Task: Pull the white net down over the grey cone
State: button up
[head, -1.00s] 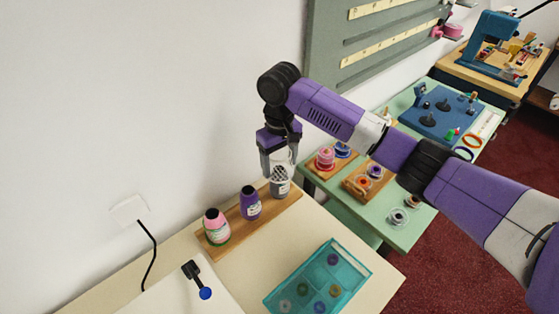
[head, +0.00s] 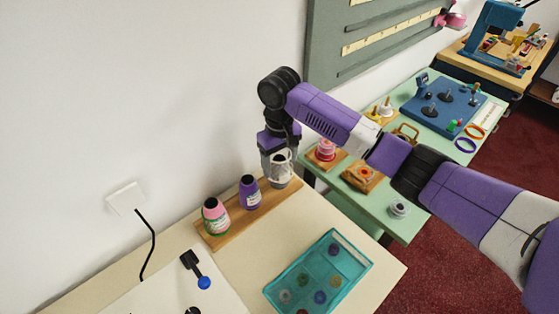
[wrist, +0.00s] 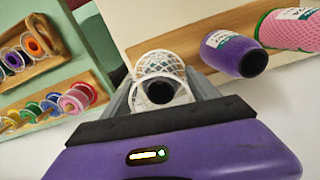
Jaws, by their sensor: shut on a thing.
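My gripper (head: 278,160) is shut on the white net (head: 283,157) at the right end of the wooden board, pointing down. The grey cone (head: 281,183) stands upright there, its lower part showing below the fingers and net. The wrist view shows the net (wrist: 157,60) as an open white mesh between my two fingers (wrist: 160,95). The cone's dark top (wrist: 159,92) shows inside the net's ring, so the net is around at least the upper cone. How far down its lower edge reaches is partly hidden by the fingers.
On the wooden board (head: 233,226), a purple cone (head: 250,194) and a pink netted cone (head: 215,217) stand left of the grey one. A teal tray (head: 350,287) lies in front. A green table (head: 405,225) with spools is to the right; the wall is close behind.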

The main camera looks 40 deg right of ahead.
jog(key=shift+f+b, duration=0.5)
jog(key=shift+f, duration=1)
jog(key=o, duration=1.4)
jog(key=shift+c, duration=0.2)
jog(key=shift+r+b, duration=0.55)
jog(key=shift+r, duration=3.3)
